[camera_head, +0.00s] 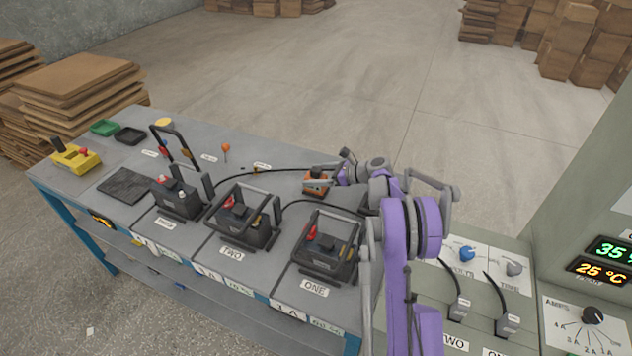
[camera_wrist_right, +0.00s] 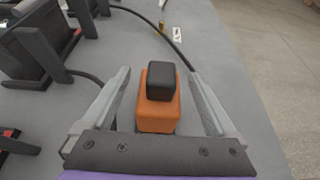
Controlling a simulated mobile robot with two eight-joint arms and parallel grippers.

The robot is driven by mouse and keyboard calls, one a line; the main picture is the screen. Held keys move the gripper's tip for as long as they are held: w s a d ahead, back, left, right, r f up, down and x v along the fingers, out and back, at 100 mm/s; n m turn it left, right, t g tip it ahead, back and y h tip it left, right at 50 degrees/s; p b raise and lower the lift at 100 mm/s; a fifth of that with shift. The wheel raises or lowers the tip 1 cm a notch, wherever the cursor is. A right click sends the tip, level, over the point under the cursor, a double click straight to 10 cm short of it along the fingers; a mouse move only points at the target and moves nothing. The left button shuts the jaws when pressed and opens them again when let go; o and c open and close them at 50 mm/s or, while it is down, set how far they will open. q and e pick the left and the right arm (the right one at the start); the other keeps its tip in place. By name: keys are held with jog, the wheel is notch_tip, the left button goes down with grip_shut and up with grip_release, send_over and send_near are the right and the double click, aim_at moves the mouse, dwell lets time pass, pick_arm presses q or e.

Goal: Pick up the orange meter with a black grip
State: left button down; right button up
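The orange meter (camera_wrist_right: 158,116) with a black grip (camera_wrist_right: 161,82) stands on the grey bench in the right wrist view. My right gripper (camera_wrist_right: 165,90) is open, with one finger on each side of the meter and a gap visible on both sides. In the head view the orange meter (camera_head: 316,184) shows at the bench's far right part, partly covered by my right gripper (camera_head: 325,176). My left gripper is not in view.
Several batteries with black frames stand along the bench, including one by label ONE (camera_head: 328,248). Black cables run behind them near the meter. A yellow device (camera_head: 76,158) sits at the left end. A control panel (camera_head: 585,318) stands at right.

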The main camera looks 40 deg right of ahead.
grip_shut()
jog(key=shift+r, duration=0.1)
